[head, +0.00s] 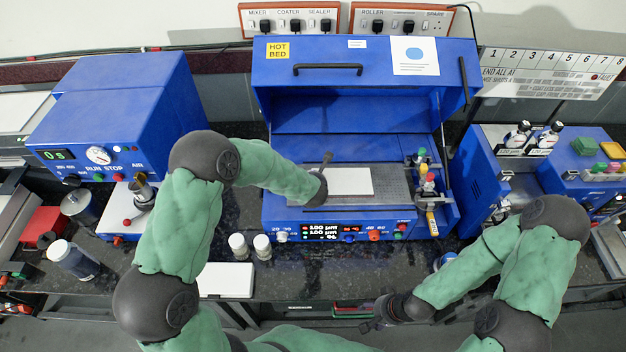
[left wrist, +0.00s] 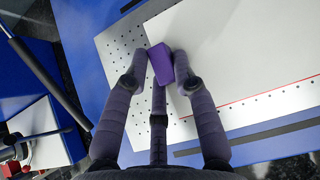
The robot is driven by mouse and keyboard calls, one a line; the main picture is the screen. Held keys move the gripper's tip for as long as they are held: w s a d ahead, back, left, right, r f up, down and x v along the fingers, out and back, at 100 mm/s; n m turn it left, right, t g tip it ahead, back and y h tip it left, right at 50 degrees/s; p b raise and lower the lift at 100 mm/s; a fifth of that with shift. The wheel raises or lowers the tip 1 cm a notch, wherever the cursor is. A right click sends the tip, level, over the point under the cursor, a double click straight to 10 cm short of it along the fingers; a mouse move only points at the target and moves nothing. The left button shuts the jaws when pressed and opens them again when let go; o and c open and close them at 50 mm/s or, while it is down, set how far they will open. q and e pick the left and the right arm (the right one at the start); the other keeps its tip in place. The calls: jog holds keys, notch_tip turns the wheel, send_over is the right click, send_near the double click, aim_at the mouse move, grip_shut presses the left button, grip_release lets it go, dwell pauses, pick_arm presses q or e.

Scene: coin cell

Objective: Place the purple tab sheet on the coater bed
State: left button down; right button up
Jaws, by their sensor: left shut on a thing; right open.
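The white sheet (head: 350,181) lies over the perforated grey coater bed (head: 393,186) under the raised blue lid. In the left wrist view the sheet (left wrist: 250,50) covers much of the holed bed (left wrist: 120,42), with a red line along one edge. Its purple tab (left wrist: 160,65) is between the fingers of my left gripper (left wrist: 162,58), which is shut on it. I cannot tell whether the sheet rests fully flat. In the head view my left wrist mostly hides that gripper and the tab. My right gripper (head: 382,314) is open, low at the counter's front edge, away from the sheet.
A blue machine (head: 115,115) is at the left. A white board (head: 226,280) lies at the front edge.

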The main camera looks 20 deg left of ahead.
pick_arm(q)
jog(key=shift+s+f+b, duration=0.2)
jog(key=shift+f+b, duration=0.2)
jog(key=shift+b, duration=0.1)
jog(key=c, duration=1.4)
grip_release()
jog(key=shift+o, duration=0.6)
jog(key=shift+f, duration=0.1)
jog(key=shift+w, duration=0.1)
jog(key=shift+r, duration=0.2)
